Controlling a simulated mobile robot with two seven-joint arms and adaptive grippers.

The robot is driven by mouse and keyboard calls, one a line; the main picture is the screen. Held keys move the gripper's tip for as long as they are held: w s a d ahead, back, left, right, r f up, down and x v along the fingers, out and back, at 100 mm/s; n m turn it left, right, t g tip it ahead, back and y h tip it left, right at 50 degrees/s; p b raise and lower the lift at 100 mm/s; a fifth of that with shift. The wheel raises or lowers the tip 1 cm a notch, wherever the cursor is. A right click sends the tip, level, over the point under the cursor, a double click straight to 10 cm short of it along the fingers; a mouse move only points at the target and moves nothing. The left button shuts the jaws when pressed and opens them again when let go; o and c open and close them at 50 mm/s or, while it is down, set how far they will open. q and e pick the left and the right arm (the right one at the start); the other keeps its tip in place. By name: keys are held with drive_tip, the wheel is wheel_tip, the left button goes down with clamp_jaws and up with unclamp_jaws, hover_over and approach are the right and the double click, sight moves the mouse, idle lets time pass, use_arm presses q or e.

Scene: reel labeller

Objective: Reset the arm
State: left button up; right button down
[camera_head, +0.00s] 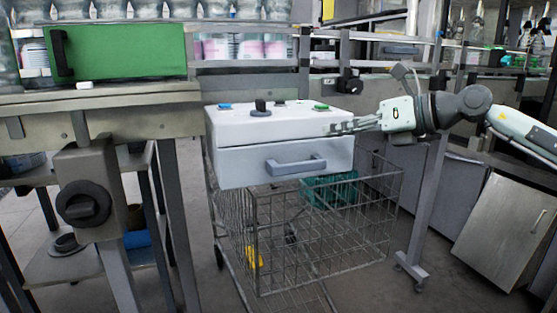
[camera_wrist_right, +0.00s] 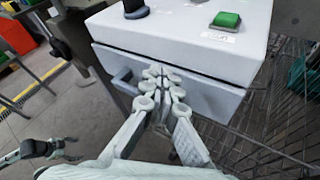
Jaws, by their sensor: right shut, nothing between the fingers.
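My right gripper (camera_head: 334,128) comes in from the right with its fingers level, pointing left, at the right front of the white labeller box (camera_head: 235,122). In the right wrist view its fingertips (camera_wrist_right: 165,80) are together and empty, in front of the box's drawer face. I cannot tell whether they touch it. The drawer (camera_head: 235,165) looks closed, and its grey handle (camera_head: 296,165) is free. On top are a black knob (camera_head: 261,107), a green button (camera_head: 321,107) and a blue button (camera_head: 224,106). My left gripper does not show in the head view.
A wire cart (camera_head: 320,235) with a teal basket (camera_head: 330,190) is under the box. A bench (camera_head: 150,120) with a green case (camera_head: 120,52) stands left. A metal post (camera_head: 425,210) is below my right arm. Shelves line the back. A dark jointed part (camera_wrist_right: 38,149) is unclear.

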drive_tip(key=s+d+f+m+t+h, duration=0.2)
drive_tip(key=d+f+m+t+h, duration=0.9)
drive_tip(key=d+f+m, duration=1.35)
drive_tip(key=s+d+f+m+g+h, duration=0.4)
drive_tip(key=s+d+f+m+g, duration=0.4)
drive_tip(key=s, duration=0.5)
drive_tip(key=s+d+f+m+g+h, duration=0.35)
drive_tip(key=s+d+f+g, duration=0.2)
drive_tip(key=s+f, duration=0.65)
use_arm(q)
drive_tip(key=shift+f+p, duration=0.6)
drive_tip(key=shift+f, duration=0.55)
use_arm(e)
drive_tip(key=s+a+f+m+g+y, duration=0.1)
drive_tip(key=s+a+f, duration=0.1)
drive_tip(key=a+f, duration=0.2)
drive_tip(key=s+a+f+m+y, duration=0.2)
drive_tip(key=s+a+f, duration=0.1)
drive_tip(key=a, duration=0.8)
drive_tip(key=s+a+f+m+g+y, duration=0.1)
drive_tip(key=s+a+f+m+y, duration=0.1)
drive_tip(key=a+f, duration=0.3)
drive_tip(key=shift+s+a+f+g, duration=0.35)
drive_tip(key=shift+s+a, duration=0.1)
drive_tip(key=shift+a, duration=0.7)
drive_tip(key=shift+y, duration=0.25)
